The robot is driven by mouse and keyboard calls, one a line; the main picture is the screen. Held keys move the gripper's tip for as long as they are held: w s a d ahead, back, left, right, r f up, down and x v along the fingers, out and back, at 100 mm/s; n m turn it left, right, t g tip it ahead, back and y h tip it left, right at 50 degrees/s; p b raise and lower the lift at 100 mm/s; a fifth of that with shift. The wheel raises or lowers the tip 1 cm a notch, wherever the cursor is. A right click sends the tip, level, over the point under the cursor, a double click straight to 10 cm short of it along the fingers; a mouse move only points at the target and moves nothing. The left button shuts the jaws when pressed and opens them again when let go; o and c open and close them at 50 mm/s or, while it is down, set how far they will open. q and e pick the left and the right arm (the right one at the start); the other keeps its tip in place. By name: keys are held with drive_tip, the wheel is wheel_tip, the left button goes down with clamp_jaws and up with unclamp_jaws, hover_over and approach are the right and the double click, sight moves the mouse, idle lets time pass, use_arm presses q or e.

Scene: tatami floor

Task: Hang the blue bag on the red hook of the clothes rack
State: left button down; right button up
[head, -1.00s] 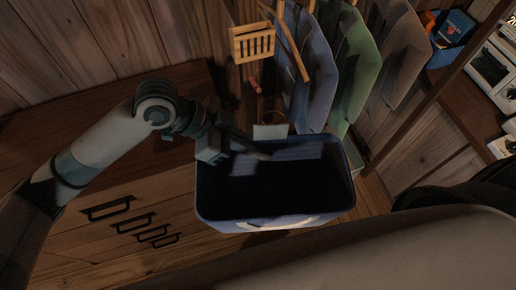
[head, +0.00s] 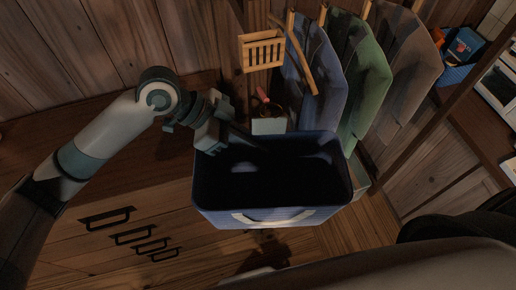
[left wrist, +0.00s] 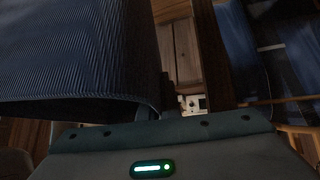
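The blue bag (head: 325,212), an open-topped box shape with a pale front handle, is in the middle of the head view, above the floor with a shadow below. Its ribbed side fills the upper left of the left wrist view (left wrist: 75,60). My left gripper (head: 250,142) reaches over its back left rim and appears shut on the bag's far side; the fingertips are dark and partly hidden. A small red piece, apparently the red hook (head: 262,95), shows behind the bag on the clothes rack (head: 252,15). My right gripper is out of view.
A wooden basket (head: 261,51) hangs above the red piece. Blue (head: 325,75), green (head: 368,85) and brown (head: 405,65) garments hang to its right. A pale box (head: 269,125) sits behind the bag.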

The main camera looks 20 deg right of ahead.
use_arm(q)
drive_tip(key=w+b, duration=0.1)
drive_tip(key=w, duration=0.1)
drive_tip(key=w+f, duration=0.1)
drive_tip(key=w, duration=0.1)
drive_tip(key=shift+w+b, duration=0.15)
drive_tip(key=shift+b, duration=0.2)
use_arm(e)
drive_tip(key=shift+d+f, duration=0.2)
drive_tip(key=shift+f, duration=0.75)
use_arm(q)
drive_tip(key=shift+w, duration=0.1)
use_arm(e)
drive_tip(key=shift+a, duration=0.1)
use_arm(q)
drive_tip(key=c, duration=2)
unclamp_jaws()
drive_tip(key=shift+c, duration=0.2)
drive_tip(key=shift+o, duration=0.7)
drive_tip(key=shift+a, duration=0.15)
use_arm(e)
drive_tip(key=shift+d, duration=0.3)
